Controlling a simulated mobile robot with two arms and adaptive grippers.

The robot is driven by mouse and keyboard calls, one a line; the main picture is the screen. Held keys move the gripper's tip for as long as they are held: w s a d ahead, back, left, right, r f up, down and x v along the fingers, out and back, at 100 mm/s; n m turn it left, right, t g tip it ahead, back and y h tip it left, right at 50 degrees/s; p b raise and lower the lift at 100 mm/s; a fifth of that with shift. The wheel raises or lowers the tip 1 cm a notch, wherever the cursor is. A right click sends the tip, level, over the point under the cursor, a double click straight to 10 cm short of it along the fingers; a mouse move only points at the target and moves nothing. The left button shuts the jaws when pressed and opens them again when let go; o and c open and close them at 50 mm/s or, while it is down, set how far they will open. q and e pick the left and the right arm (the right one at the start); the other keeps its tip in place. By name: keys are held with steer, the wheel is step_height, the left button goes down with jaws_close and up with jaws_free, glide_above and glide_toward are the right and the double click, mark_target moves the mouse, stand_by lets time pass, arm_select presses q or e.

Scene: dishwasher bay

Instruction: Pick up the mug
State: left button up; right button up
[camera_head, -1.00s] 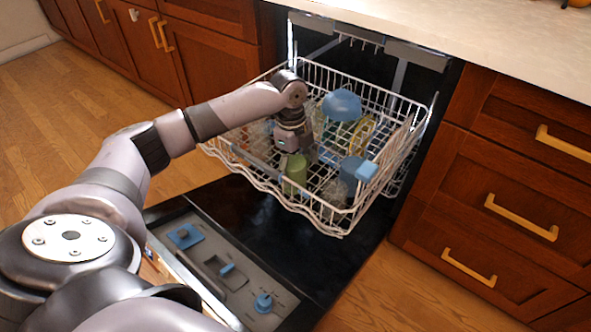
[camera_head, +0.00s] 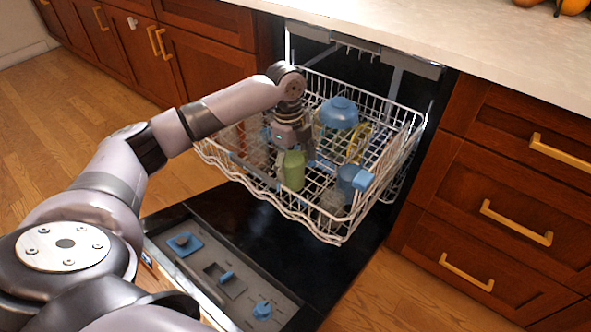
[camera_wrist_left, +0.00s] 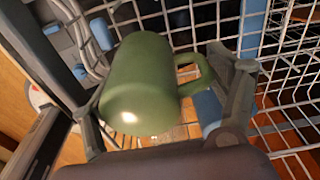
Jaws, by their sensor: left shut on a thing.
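The head view does not clearly show the gap under the mug. My right gripper is not in view.
The white wire rack (camera_head: 290,217) is pulled out above the open dishwasher door (camera_head: 240,215). The countertop (camera_head: 480,45) is behind.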

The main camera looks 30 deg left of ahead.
arm_select(q)
step_height(320, 180, up, 9)
steer(key=shift+w+f+p, duration=0.1)
steer(key=shift+f+p, duration=0.1)
steer(key=shift+p, duration=0.75)
step_height(320, 180, up, 7)
steer(key=p, duration=0.1)
steer(key=shift+p, duration=0.35)
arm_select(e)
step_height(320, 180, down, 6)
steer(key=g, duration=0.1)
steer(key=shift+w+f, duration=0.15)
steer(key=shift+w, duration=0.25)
arm_select(q)
steer(key=shift+r, duration=0.1)
